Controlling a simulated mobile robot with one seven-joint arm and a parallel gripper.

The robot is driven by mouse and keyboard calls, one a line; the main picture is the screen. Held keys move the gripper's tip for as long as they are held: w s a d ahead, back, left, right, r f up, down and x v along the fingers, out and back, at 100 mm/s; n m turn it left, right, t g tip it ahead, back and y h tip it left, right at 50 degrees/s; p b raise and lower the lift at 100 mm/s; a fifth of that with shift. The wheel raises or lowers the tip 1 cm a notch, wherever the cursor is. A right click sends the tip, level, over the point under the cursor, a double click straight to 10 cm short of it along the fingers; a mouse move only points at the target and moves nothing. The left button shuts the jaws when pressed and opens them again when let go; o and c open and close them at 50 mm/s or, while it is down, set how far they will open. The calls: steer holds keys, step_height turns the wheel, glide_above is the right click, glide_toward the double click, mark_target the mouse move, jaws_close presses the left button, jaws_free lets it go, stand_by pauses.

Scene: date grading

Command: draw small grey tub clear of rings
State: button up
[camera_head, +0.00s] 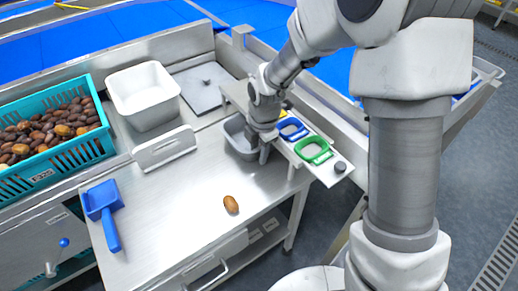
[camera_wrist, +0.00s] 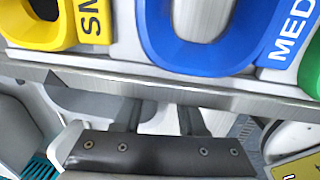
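The small grey tub (camera_head: 236,140) stands on the steel table, close to the left end of the ring shelf. My gripper (camera_head: 264,152) points down at the tub's right side and hides part of it. I cannot tell whether the fingers touch or grip its wall. The sizing rings sit on the shelf just right of my gripper: a blue ring (camera_head: 293,129), a green ring (camera_head: 314,150) and a mostly hidden yellow ring (camera_head: 283,112). In the wrist view the yellow ring (camera_wrist: 38,42) and the blue ring (camera_wrist: 205,62) show close up; the fingertips are not clear there.
A brown date (camera_head: 231,204) lies on the open table (camera_head: 185,215). A blue scoop (camera_head: 103,212) lies at left. A white tub (camera_head: 143,95) and a white holder (camera_head: 164,149) stand behind. A teal crate (camera_head: 75,157) holds dates. A dark knob (camera_head: 340,167) sits at the shelf's end.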

jaws_close()
stand_by(1.4)
